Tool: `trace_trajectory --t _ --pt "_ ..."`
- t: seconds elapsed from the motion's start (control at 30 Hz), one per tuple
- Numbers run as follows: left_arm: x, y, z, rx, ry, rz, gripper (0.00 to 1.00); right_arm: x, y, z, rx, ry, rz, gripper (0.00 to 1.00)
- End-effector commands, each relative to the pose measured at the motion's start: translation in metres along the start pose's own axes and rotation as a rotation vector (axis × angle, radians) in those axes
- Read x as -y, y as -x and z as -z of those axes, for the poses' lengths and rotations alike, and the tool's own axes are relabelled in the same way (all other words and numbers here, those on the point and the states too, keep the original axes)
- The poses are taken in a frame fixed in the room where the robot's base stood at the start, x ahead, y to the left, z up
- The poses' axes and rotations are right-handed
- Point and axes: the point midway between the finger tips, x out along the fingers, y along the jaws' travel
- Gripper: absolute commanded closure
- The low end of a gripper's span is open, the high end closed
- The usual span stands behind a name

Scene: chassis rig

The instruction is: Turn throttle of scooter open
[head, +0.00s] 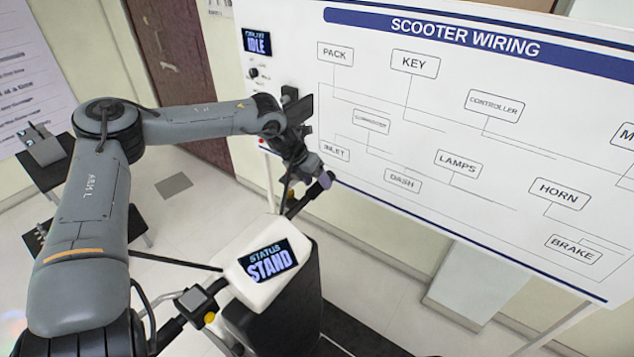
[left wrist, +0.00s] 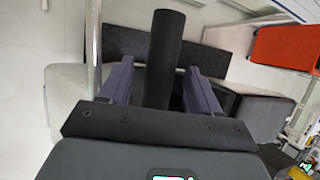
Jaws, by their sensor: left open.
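The scooter's head (head: 262,262) is white, with a screen reading "STATUS STAND". Its far handlebar end carries a black grip (head: 306,197), partly hidden by my left gripper (head: 311,172). In the left wrist view, a black cylindrical grip (left wrist: 164,55) runs between the two purple-grey fingers of my left gripper (left wrist: 160,68). The fingers are open, one on each side of it, with narrow gaps visible. Whether this grip is the throttle is not marked. The near handlebar end (head: 172,328) has a yellow button and is partly hidden by my left arm. My right gripper is not seen.
A white "SCOOTER WIRING" board (head: 450,110) stands close behind the far handlebar; its small screen (head: 257,42) reads "IDLE". Dark small tables (head: 50,170) stand at the left. Light floor (head: 195,215) lies open between them and the scooter.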

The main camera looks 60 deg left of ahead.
Motion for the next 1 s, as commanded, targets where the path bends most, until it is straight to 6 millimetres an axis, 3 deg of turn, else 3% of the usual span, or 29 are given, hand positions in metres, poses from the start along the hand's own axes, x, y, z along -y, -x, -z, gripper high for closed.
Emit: trace_trajectory --t 0.6,0.9,1.0 --pt "0.0005 -0.0107 0.0002 -0.001 0.0 0.001 0.37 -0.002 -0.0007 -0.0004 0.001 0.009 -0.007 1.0" --pt "0.0005 -0.0106 0.0002 -0.001 0.0 0.001 0.83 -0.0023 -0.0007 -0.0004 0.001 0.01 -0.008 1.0" --pt "0.0004 -0.0106 0.0003 -0.001 0.0 0.001 0.94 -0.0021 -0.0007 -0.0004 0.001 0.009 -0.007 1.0"
